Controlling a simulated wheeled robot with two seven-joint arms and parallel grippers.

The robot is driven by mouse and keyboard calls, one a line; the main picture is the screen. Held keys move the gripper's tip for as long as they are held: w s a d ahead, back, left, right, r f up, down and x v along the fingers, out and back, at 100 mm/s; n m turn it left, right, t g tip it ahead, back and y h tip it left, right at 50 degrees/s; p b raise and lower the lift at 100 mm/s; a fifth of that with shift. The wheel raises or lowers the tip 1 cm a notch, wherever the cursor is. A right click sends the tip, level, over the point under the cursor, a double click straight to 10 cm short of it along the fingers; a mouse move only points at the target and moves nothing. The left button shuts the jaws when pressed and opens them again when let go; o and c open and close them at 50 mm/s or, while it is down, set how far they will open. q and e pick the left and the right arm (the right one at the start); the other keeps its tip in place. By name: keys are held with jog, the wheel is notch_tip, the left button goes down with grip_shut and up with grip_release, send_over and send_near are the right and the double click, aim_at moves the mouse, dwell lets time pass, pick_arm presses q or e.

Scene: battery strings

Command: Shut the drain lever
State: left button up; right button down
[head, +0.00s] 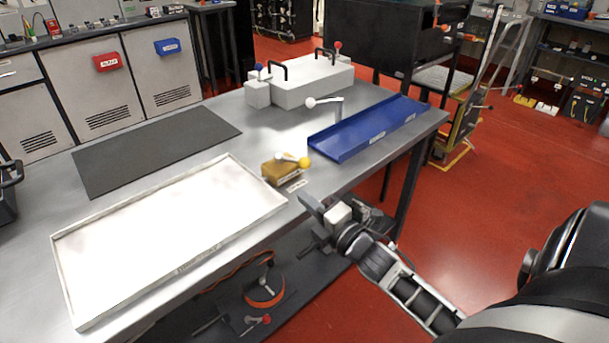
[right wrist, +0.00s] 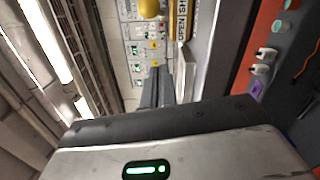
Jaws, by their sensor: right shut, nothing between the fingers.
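The drain lever (head: 290,158) is a short pale handle with a yellow ball knob (head: 304,162), on top of a small brass-coloured block (head: 279,173) at the table's front edge. The handle points right, with the knob toward the block's right end. In the right wrist view the yellow knob (right wrist: 148,8) shows at the top, beside the block with its lettered label (right wrist: 181,22). My right gripper (head: 308,204) is shut and empty, just in front of and below the block, apart from the lever. In the right wrist view its fingers (right wrist: 157,88) are together. My left gripper is out of view.
A white shallow tray (head: 62,262) lies left of the block, and a blue tray (head: 345,146) lies behind right. A white-knobbed lever (head: 322,101) and a white box (head: 310,85) stand at the back. A dark mat (head: 150,150) lies far left.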

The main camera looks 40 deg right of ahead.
aim_at(293, 159)
jog(key=w, duration=0.5)
jog(key=shift+w+d+r, duration=0.15)
jog(key=shift+w+r, duration=0.05)
jog(key=shift+r, duration=0.05)
jog(key=shift+w+d+r+p, duration=0.1)
jog(key=shift+d+p, duration=0.1)
jog(key=shift+d, duration=0.35)
jog(key=shift+w+d+r+p, duration=0.1)
jog(key=shift+d+p, duration=0.1)
jog(key=shift+d, duration=0.35)
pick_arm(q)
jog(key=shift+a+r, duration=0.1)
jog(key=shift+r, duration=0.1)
pick_arm(e)
jog(key=shift+w+d, duration=0.15)
jog(key=shift+d, duration=0.35)
